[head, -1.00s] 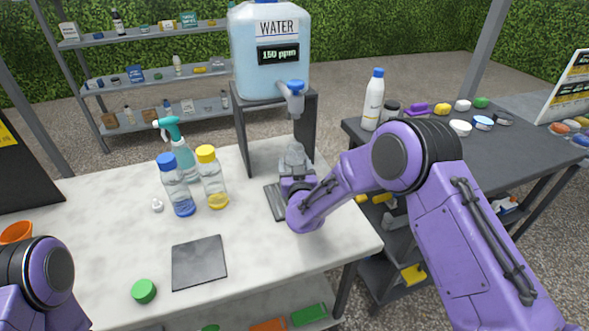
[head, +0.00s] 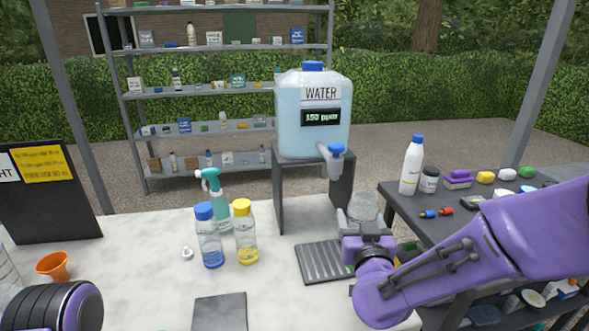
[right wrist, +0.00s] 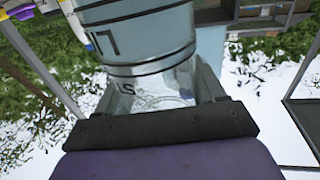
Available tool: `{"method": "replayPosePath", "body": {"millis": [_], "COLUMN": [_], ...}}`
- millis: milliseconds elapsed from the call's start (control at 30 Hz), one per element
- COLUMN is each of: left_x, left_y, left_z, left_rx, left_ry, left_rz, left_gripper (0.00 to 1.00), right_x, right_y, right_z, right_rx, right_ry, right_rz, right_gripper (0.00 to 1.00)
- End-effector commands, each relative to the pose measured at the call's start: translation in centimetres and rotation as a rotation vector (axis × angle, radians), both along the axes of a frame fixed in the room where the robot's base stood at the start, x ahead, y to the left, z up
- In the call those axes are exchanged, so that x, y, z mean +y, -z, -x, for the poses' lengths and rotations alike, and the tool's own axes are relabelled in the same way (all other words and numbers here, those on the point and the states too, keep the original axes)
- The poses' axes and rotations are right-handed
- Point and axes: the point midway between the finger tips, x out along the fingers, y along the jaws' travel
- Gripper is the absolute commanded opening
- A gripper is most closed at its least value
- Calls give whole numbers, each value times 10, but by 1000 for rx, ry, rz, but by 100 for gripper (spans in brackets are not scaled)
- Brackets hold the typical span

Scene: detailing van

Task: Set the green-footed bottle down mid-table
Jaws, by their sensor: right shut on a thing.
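My right gripper (head: 364,232) is shut on a clear bottle (head: 362,208), held upright just right of the water tap. In the right wrist view the bottle (right wrist: 135,40) shows dark lines and lettering between the fingers. Its foot is hidden by the gripper, so I cannot see a green foot. The pale stone table (head: 130,270) has two capped bottles standing on it: a blue-capped one with a blue foot (head: 209,238) and a yellow-capped one with a yellow foot (head: 245,235). My left gripper is out of view; only part of its arm shows at lower left.
A water tank (head: 313,125) stands on a dark stand, with a ribbed drip tray (head: 318,262) before it. A green spray bottle (head: 217,200), dark square mat (head: 220,311) and orange funnel (head: 54,265) are on the table. Clear table lies left of the drip tray.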

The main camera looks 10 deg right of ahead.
Motion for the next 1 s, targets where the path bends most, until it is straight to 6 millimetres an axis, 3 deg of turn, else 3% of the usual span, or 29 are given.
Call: {"method": "replayPosePath", "body": {"millis": [100,433,633,800,867,1000], "left_x": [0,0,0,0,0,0], "left_y": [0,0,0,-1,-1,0], "left_z": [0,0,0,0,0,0], "left_rx": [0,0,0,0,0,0], "left_ry": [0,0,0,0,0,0], "left_rz": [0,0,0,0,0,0], "left_gripper": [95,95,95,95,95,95], "right_x": [3,21,21,21,20,15], "right_y": [-14,81,105,94,77,24], "right_z": [3,25,31,29,25,12], "right_rx": [-4,6,-2,-9,-14,-17], "right_ry": [-27,-165,-168,-164,-161,-116], "right_rz": [-6,3,0,-3,-4,-6], "right_gripper": [22,22,22,22,22,22]}}
